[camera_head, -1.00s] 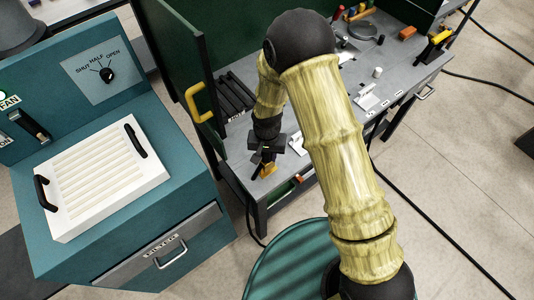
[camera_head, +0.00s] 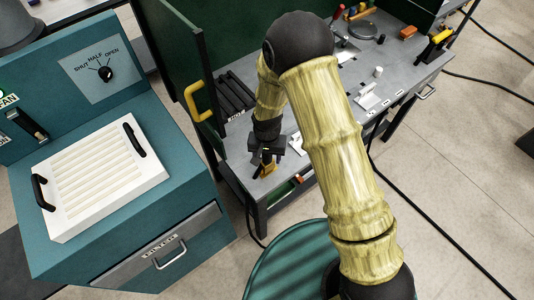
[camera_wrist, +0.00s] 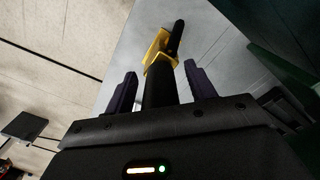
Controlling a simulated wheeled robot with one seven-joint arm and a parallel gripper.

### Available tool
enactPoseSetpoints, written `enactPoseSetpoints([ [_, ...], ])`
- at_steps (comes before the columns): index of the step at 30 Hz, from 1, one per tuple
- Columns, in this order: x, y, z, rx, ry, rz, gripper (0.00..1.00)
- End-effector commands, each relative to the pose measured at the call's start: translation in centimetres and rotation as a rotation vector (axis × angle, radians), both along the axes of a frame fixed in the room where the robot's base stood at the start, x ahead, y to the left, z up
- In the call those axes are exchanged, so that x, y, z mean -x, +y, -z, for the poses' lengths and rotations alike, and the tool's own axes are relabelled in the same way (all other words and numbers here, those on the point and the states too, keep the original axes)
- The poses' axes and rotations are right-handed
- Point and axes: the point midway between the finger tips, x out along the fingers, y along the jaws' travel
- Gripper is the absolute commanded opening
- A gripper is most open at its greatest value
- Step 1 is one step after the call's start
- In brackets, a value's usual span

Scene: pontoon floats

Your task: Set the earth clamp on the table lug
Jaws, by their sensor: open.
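The earth clamp, yellow with a black handle, shows in the wrist view (camera_wrist: 159,48) and in the head view (camera_head: 265,171) at the table's near left corner. My gripper (camera_wrist: 160,85) is open. Its two fingers stand on either side of the black handle, with a gap visible on each side. In the head view my gripper (camera_head: 266,160) is just above the clamp, partly covering it. The grey table (camera_head: 240,160) lies below. I cannot make out the table lug or tell whether the clamp sits on it.
A green panel with a yellow handle (camera_head: 200,102) stands close left of my arm. Dark rods (camera_head: 236,93) lie in a rack behind my gripper. A teal cabinet with a white slatted lid (camera_head: 97,180) is at the left. Small items (camera_head: 367,97) stand on the table to the right.

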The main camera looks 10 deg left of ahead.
Motion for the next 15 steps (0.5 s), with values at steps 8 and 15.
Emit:
enactPoseSetpoints([
  [8,-0.1,0.1,-1.5,-0.002,-0.004,0.000,0.55],
  [15,-0.1,0.1,-4.9,-0.003,-0.005,0.000,0.55],
])
